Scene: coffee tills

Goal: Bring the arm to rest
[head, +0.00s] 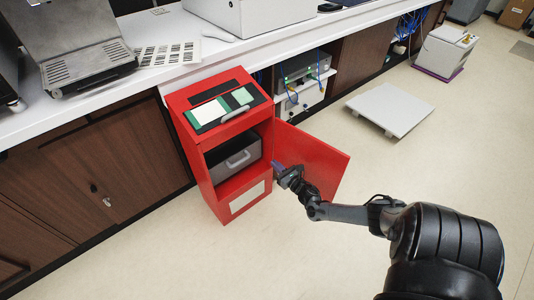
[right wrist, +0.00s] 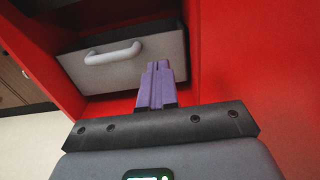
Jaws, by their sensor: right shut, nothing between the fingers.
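My right gripper (head: 277,166) is at the front of the open red cabinet (head: 207,196), between its opening and its swung-out red door (head: 312,161). In the right wrist view the purple fingers of my right gripper (right wrist: 157,65) are together, with nothing between them. They point into the cabinet towards a grey box (right wrist: 125,63) with a light handle. The grey box also shows inside the cabinet in the head view (head: 234,161). Whether the fingers touch anything there is unclear. My left gripper is not in view.
A white counter (head: 170,72) with machines on it runs behind the cabinet. Dark wooden cupboards (head: 85,172) stand below it. A white flat platform (head: 390,109) is on the floor at the right. Floor in front of the cabinet is clear.

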